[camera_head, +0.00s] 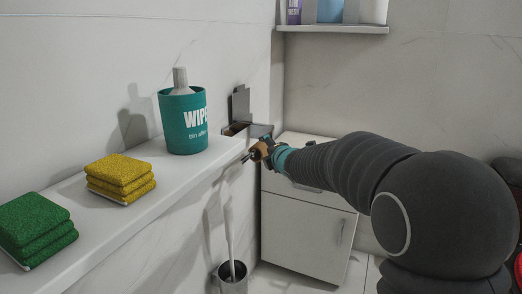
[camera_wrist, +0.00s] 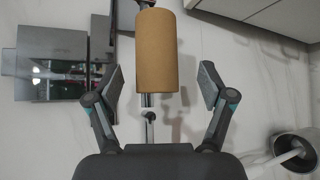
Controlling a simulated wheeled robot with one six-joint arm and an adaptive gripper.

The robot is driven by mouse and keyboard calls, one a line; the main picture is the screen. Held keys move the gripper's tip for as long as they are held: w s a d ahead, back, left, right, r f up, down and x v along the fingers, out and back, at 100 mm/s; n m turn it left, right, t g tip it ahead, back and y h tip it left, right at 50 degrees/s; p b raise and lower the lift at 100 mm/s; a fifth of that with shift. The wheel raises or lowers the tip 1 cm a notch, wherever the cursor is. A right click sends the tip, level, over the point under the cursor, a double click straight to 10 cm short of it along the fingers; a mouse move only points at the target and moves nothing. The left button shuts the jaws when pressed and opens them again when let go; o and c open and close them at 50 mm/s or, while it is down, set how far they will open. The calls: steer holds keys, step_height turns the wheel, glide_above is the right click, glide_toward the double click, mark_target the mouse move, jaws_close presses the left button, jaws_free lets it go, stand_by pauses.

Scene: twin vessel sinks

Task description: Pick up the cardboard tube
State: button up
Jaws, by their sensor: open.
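The cardboard tube (camera_wrist: 157,50) is a plain brown cylinder in the upper middle of the wrist view. It seems to sit on a thin metal rod against the wall. My gripper (camera_wrist: 162,82) is open, one finger on each side of the tube's lower part, with a gap on both sides. In the head view the brown tube (camera_head: 263,148) is small and partly hidden by my gripper (camera_head: 252,156), just beyond the ledge's end.
A white ledge (camera_head: 140,205) on the left carries green sponges (camera_head: 36,225), yellow sponges (camera_head: 121,178) and a teal wipes tub (camera_head: 184,122). A white cabinet (camera_head: 305,230) stands behind my arm. A toilet brush holder (camera_head: 232,280) stands below. A metal box (camera_wrist: 52,60) is left of the tube.

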steer(key=shift+a+r+x, duration=0.1)
steer(key=shift+x, duration=1.1)
steer(key=shift+a+r+x, duration=0.1)
steer(key=shift+x, duration=1.05)
steer(key=shift+w+a+f+p, duration=0.25)
steer(key=shift+w+a+p, duration=0.05)
steer(key=shift+w, duration=0.3)
steer(key=c, duration=0.8)
